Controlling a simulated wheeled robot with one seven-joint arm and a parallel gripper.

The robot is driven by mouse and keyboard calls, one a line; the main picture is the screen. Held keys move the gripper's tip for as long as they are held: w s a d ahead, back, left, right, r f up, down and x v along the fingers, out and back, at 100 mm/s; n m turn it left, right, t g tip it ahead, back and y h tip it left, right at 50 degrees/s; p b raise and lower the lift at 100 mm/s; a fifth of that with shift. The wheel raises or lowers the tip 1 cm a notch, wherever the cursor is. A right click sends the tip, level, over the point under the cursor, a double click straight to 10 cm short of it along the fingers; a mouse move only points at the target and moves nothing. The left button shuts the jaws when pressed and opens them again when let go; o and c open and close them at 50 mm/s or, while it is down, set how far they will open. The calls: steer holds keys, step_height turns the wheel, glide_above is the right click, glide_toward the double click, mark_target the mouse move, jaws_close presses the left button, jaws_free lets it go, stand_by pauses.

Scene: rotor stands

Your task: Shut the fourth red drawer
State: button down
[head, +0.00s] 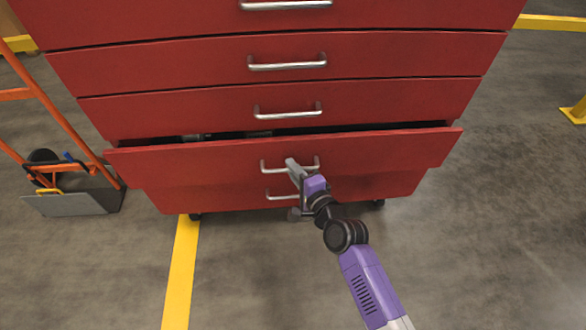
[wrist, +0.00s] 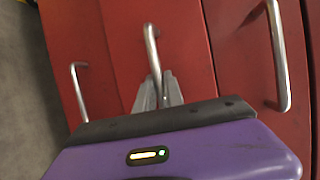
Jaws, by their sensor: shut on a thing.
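The red drawer (head: 215,165) with a metal bar handle stands pulled out a little from the cabinet in the head view. A dark gap with some items inside shows above its front. It is the fourth drawer front down from the top of that view; the cabinet's top is out of frame. My gripper (head: 291,165) is at this drawer's handle. In the wrist view my gripper (wrist: 158,92) has its fingers shut on the handle (wrist: 151,48), the middle one of three. The fingers hide the handle's lower end there.
The drawers above and the lowest drawer (head: 365,188) look shut. An orange hand truck (head: 72,202) stands left of the cabinet. A yellow floor line (head: 183,270) runs in front. A yellow stand (head: 575,112) is at far right. The floor right of my arm is clear.

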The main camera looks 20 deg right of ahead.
mark_target(292, 156)
steer(key=shift+w, duration=0.1)
steer(key=shift+w+d+b, duration=0.15)
steer(key=shift+w+d, duration=0.05)
steer(key=shift+w, duration=0.45)
steer(key=shift+w+d+b, duration=0.15)
steer(key=shift+w+d, duration=0.1)
steer(key=shift+w, duration=0.35)
steer(key=shift+w+d+b, duration=0.15)
steer(key=shift+w+d, duration=0.05)
steer(key=shift+w, duration=0.45)
steer(key=c, duration=1.7)
jaws_free()
steer(key=shift+w+r, duration=0.1)
steer(key=shift+d, duration=0.1)
steer(key=shift+p+v, duration=0.75)
steer(key=shift+v, duration=3.25)
